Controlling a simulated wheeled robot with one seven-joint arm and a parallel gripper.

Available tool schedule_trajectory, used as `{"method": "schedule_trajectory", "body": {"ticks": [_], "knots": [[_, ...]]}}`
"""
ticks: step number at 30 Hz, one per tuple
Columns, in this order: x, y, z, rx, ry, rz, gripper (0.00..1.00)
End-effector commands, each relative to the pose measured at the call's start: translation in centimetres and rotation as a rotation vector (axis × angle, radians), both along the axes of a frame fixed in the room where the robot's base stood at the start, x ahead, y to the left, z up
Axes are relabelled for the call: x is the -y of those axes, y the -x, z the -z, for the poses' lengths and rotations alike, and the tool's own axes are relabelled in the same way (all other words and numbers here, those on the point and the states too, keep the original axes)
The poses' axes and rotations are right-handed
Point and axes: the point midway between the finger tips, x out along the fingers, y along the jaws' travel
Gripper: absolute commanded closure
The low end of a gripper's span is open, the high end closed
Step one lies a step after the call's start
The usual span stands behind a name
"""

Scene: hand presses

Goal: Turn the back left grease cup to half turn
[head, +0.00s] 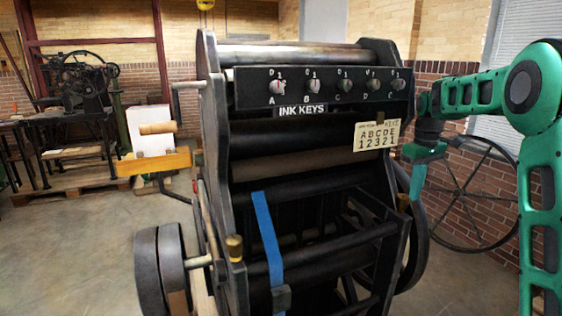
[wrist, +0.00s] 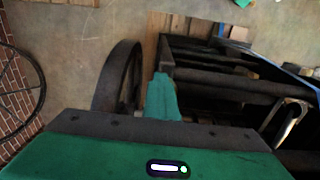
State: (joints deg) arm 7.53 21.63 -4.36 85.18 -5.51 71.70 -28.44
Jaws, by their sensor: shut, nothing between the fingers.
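A small brass grease cup (head: 234,247) stands on the left side of the black press frame, at its near end in the head view. My green gripper (head: 416,190) hangs beside the right side of the press, pointing down, apart from the left cup. In the wrist view my gripper (wrist: 163,98) is shut and empty, beside the press frame.
The ink key panel (head: 320,88) with several knobs crosses the press top. A card (head: 376,134) hangs below it. A dark flywheel (wrist: 118,78) stands close to my gripper. A spoked wheel (head: 478,195) leans by the brick wall.

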Motion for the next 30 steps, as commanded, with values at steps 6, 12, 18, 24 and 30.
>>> {"method": "schedule_trajectory", "body": {"ticks": [6, 12, 18, 24, 30], "knots": [[-0.8, 0.6, 1.3, -0.025, -0.006, -0.009, 1.00], [-1.5, 0.9, 1.2, -0.027, -0.007, -0.015, 1.00], [-2.2, 1.1, 1.2, -0.028, -0.009, -0.019, 1.00], [-2.8, 1.2, 1.2, -0.029, -0.009, -0.021, 1.00], [-3.2, 1.2, 1.3, -0.026, -0.008, -0.022, 1.00]]}}
